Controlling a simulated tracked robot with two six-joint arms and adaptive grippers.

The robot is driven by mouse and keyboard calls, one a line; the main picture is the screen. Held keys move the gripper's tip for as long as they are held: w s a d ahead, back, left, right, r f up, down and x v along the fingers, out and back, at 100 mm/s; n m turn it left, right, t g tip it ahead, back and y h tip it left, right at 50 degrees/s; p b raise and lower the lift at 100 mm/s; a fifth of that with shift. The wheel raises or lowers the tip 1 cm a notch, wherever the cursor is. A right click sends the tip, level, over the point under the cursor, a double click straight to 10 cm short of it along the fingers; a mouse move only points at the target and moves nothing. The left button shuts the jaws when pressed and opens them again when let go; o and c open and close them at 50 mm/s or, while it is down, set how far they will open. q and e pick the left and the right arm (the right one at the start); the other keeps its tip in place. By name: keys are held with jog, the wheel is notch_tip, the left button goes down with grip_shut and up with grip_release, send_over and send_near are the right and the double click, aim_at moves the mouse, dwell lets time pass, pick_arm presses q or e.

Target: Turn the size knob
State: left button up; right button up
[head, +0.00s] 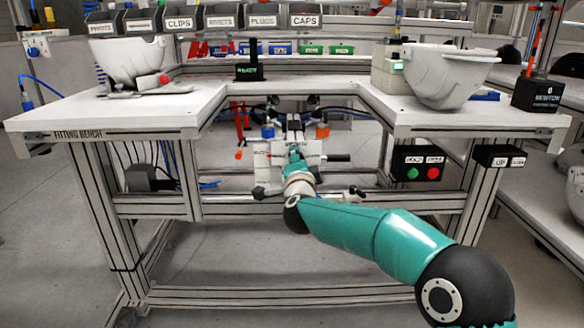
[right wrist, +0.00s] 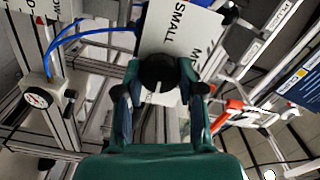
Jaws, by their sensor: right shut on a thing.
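The size knob (right wrist: 160,72) is black and round. It sits on a white plate (right wrist: 178,30) printed with SMALL and part of another word, cut off by my gripper and the frame edge. My right gripper (right wrist: 160,88) is shut on the knob, one finger on each side of it. In the head view my teal right arm reaches in from the right, and the right gripper (head: 295,152) is at the white panel (head: 265,154) under the bench recess. The knob is hidden there behind the gripper. My left gripper shows in neither view.
The white fitting bench (head: 160,108) surrounds the recess. A white helmet shell (head: 437,76) stands on its right side and another shell (head: 125,60) on its left. A box with green and red buttons (head: 422,165) hangs at right. A blue cable (right wrist: 85,32) runs left of the knob.

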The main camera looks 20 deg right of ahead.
jog(key=shift+m, duration=0.3)
jog(key=o, duration=1.2)
jog(key=shift+f, duration=0.1)
jog(key=shift+c, duration=0.2)
jog(key=shift+s, duration=0.1)
jog(key=v, duration=1.1)
jog(key=shift+s, duration=0.35)
jog(key=shift+a, duration=0.1)
